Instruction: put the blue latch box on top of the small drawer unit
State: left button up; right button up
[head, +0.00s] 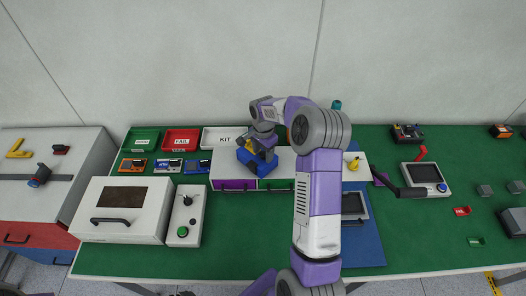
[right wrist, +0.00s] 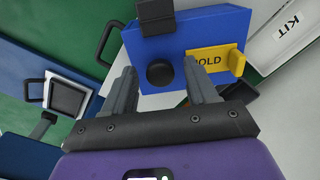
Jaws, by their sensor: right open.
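The blue latch box (head: 244,157) is at the top of the small white drawer unit (head: 284,163), over its front edge between the purple and green drawer fronts. Whether it rests fully flat there I cannot tell. In the right wrist view the blue latch box (right wrist: 215,32) shows a yellow latch plate (right wrist: 212,61), partly lettered, and a round black knob. My right gripper (head: 262,148) is just above the box in the head view. In the wrist view my right gripper (right wrist: 160,82) has its fingers apart, on either side of the knob. My left gripper is not in view.
Green, red and white KIT (head: 222,137) trays stand behind and left of the unit. A white box with a dark window (head: 122,208) and a control panel (head: 186,216) stand left. A blue mat (head: 365,245) lies right. Green table in front of the unit is clear.

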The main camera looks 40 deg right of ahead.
notch_tip(320, 180, up, 12)
jog(key=shift+p, duration=0.45)
dwell(0.5)
